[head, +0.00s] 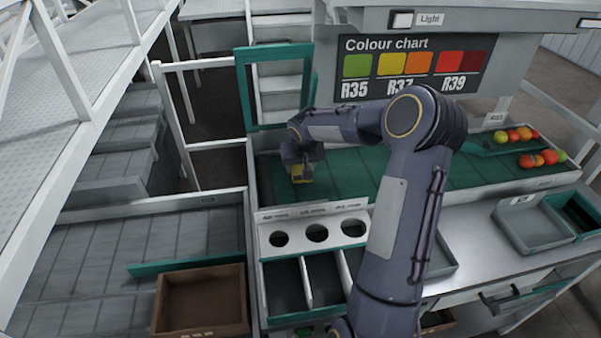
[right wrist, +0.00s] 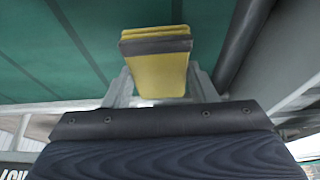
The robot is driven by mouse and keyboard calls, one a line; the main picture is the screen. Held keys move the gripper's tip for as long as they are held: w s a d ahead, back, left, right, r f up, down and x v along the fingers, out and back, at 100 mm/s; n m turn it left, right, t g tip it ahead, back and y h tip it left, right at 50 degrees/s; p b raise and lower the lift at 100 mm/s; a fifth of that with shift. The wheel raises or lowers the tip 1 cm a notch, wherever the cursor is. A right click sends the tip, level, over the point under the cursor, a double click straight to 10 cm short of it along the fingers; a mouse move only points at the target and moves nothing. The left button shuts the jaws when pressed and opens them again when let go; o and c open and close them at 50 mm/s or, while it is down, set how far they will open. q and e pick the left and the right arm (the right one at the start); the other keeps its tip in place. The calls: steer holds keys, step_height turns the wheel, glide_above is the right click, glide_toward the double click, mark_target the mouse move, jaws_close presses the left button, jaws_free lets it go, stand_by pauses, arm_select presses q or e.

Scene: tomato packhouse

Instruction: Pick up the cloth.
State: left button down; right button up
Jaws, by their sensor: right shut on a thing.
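The cloth is a folded yellow piece with a dark band along one side, and it shows best in the right wrist view (right wrist: 160,70). In the head view the cloth (head: 299,177) is small, at the left end of the green belt. My right gripper (head: 299,170) is shut on the cloth, with its fingers on either side of it, also in the right wrist view (right wrist: 160,88). I cannot tell whether the cloth touches the belt. My left gripper is not in view.
The green belt (head: 350,168) runs right, with several tomatoes (head: 540,158) at its far right end. In front stand a panel with three round holes (head: 317,233) and a brown wooden crate (head: 202,298). A grey tray (head: 528,230) is at right. A teal gate frame (head: 243,90) stands behind.

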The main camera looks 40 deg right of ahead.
steer(key=s+a+r+b, duration=0.1)
steer(key=s+a+r, duration=0.1)
steer(key=s+r, duration=0.3)
steer(key=s+a+r+b, duration=0.2)
steer(key=s+r, duration=0.3)
steer(key=s, duration=0.3)
steer(key=shift+s+a, duration=0.15)
steer(key=shift+a, duration=0.2)
